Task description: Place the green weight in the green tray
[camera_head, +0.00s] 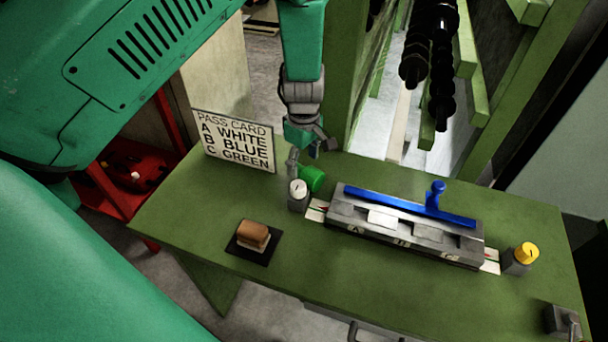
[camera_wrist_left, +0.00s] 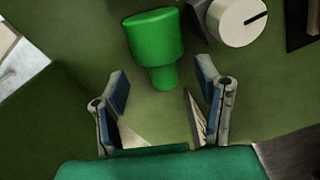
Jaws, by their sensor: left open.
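A green weight (camera_head: 313,178), a wide cylinder with a narrower neck, is on the green table beside the white-topped knob. In the left wrist view the green weight (camera_wrist_left: 155,38) has its neck pointing toward my jaws. My left gripper (camera_head: 312,151) is just behind it. In the wrist view the left gripper (camera_wrist_left: 161,84) is open, with the neck's end between or just past the fingertips; I cannot tell if they touch it. I cannot make out a separate green tray. My right gripper is not in view.
The white-topped knob (camera_head: 298,189) stands close to the weight. A grey fixture (camera_head: 400,238) with a blue bar and handle (camera_head: 436,196) fills the middle right. A yellow knob (camera_head: 526,252), a brown block (camera_head: 254,234) on a black pad and a pass card (camera_head: 233,141) are also on the table (camera_head: 190,210).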

